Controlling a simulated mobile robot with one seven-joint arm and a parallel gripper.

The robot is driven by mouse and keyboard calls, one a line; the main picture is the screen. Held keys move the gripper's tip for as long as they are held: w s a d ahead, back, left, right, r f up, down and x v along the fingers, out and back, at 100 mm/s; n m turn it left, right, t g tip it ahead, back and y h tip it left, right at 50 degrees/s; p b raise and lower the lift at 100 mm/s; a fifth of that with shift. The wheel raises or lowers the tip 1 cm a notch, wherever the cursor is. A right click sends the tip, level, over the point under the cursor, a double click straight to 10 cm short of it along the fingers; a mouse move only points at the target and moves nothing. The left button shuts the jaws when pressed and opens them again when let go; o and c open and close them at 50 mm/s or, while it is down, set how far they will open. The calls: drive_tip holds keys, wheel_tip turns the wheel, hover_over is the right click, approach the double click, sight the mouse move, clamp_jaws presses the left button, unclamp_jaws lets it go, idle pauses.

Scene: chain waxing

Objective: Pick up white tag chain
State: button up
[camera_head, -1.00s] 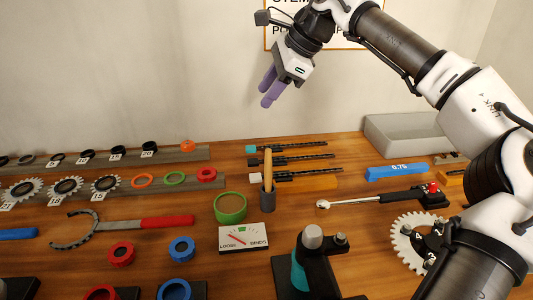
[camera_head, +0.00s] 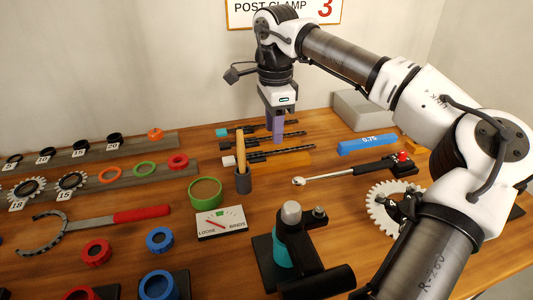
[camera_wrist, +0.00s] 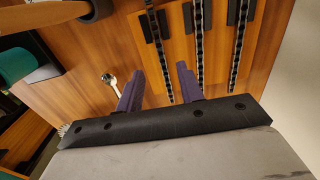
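The white tag chain (camera_head: 282,153) is a dark chain in the front row of several, with a white tag (camera_head: 228,161) at its left end. My gripper (camera_head: 274,134) has purple fingers and points down over the chain rows. In the wrist view my gripper (camera_wrist: 160,70) is open, with nothing held. The nearest chain (camera_wrist: 160,45), which seems to be the white tag one, runs between the two fingers. It looks still below the fingertips, though the exact height is hard to judge. Its tag is out of the wrist view.
A teal tag chain (camera_head: 270,127) and another dark chain (camera_head: 280,138) lie behind. A grey holder with a wooden stick (camera_head: 243,180) stands near the tag.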

sight(271, 152)
drive_tip(key=f, duration=0.3)
drive_tip(key=f+p, duration=0.1)
drive_tip(key=f, duration=0.1)
drive_tip(key=shift+a+f, duration=0.1)
drive_tip(key=shift+a, duration=0.2)
clamp_jaws()
